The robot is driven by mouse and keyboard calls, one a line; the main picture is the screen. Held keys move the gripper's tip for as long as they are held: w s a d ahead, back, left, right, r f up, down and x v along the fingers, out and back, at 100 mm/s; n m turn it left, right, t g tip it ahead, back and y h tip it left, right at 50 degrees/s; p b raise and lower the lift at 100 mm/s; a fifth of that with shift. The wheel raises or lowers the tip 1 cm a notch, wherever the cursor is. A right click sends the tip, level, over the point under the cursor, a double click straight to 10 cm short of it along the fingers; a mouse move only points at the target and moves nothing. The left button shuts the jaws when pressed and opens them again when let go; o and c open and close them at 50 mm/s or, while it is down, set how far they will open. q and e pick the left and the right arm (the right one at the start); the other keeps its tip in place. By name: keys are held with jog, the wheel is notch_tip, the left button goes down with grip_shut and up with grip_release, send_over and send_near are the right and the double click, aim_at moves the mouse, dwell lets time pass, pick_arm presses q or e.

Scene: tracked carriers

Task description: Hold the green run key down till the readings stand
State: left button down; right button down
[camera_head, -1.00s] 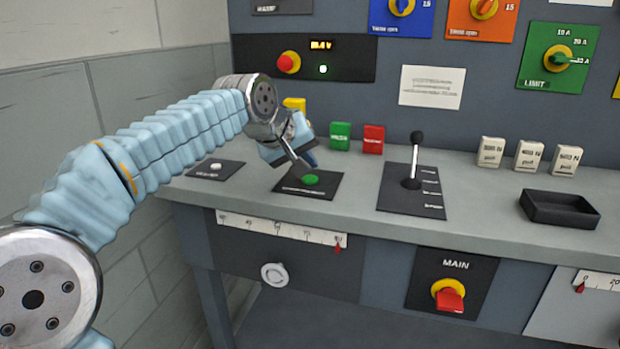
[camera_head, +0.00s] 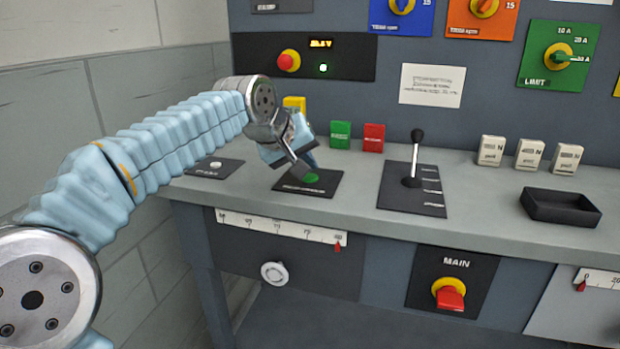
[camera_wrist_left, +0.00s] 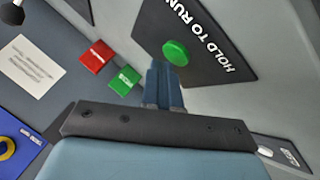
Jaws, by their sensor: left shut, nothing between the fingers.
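The green run key (camera_head: 312,178) sits on a black plate (camera_head: 322,190) on the bench. In the left wrist view the round green key (camera_wrist_left: 177,53) stands beside white letters reading "HOLD TO RUN". My left gripper (camera_head: 308,168) is shut and empty, pointing down, with its fingertips at the key and partly covering it in the head view. In the left wrist view the shut fingertips (camera_wrist_left: 160,68) lie right at the key's edge. I cannot tell how far the key is pressed. A small display (camera_head: 321,43) shows yellow characters too blurred to read. My right gripper is out of view.
A green block (camera_head: 340,135) and a red block (camera_head: 373,138) stand behind the key. A black lever (camera_head: 413,165) rises to the right. A black tray (camera_head: 560,207) and several white blocks are further right.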

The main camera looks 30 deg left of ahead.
aim_at(307, 178)
pick_arm(q)
jog(key=shift+f+b, duration=0.35)
jog(key=shift+f, duration=0.3)
dwell(0.6)
jog(key=shift+r, duration=0.15)
dwell(3.4)
jog(key=shift+r+p, duration=0.8)
jog(key=shift+p, duration=0.05)
notch_tip(307, 178, up, 5)
jog(key=p, duration=0.4)
jog(key=shift+r+p, duration=0.1)
jog(key=shift+p, duration=0.25)
dwell(1.4)
